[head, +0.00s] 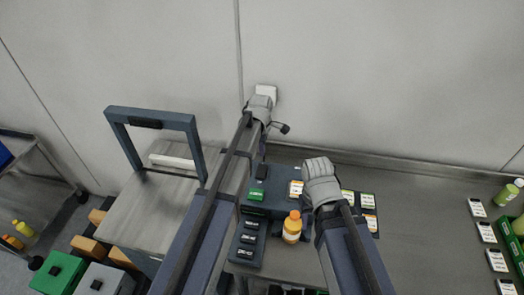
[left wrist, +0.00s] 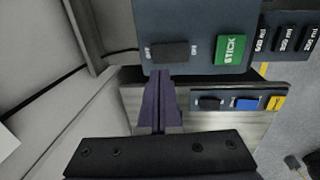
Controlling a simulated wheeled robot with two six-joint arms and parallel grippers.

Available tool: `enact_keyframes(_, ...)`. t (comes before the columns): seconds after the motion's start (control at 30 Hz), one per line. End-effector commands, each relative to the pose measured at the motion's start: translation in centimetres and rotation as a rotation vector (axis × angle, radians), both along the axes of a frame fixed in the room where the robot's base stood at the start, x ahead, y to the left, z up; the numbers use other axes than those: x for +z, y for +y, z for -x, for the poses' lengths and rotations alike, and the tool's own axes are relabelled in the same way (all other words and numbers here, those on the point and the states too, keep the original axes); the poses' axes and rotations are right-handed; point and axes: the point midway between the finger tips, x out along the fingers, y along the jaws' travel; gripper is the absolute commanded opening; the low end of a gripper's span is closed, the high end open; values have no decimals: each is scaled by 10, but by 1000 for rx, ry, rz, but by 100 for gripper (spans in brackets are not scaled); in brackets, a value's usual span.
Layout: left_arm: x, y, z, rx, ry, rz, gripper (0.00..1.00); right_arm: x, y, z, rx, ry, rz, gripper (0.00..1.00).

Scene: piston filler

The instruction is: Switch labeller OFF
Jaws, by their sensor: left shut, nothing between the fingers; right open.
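The labeller (head: 282,207) is a dark blue box on the bench. In the left wrist view its panel (left wrist: 200,20) shows a black switch (left wrist: 170,52) between two small end marks, beside a green STICK button (left wrist: 228,50). I cannot tell which way the switch is set. My left gripper (left wrist: 160,76) is shut and empty, its fingertips close to the switch's edge; contact is unclear. In the head view the left wrist (head: 259,108) is above and behind the labeller, its fingers hidden. My right gripper (head: 320,182) is over the labeller's right part, fingers hidden.
An orange bottle (head: 292,228) stands in front of the labeller, beside a dark panel with several black buttons (head: 248,238). A lower panel with black, blue and yellow buttons (left wrist: 245,104) shows in the wrist view. A grey frame (head: 112,135) stands left.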

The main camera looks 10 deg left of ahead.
Motion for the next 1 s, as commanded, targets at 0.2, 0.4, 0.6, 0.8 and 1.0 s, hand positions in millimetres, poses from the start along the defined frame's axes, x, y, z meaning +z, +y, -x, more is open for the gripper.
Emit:
enact_keyframes(0.2,-40,0,-4,0,0,0,0,-40,0,0,7,0,2,50)
enact_keyframes(0.4,-67,0,-8,0,0,0,0,-67,0,0,10,0,2,50)
enact_keyframes(0.6,-83,0,-10,0,0,0,0,-83,0,0,9,0,2,50)
enact_keyframes(0.8,-83,0,-10,0,0,0,0,-83,0,0,8,0,2,50)
enact_keyframes(1.0,-83,0,-10,0,0,0,0,-83,0,0,8,0,2,50)
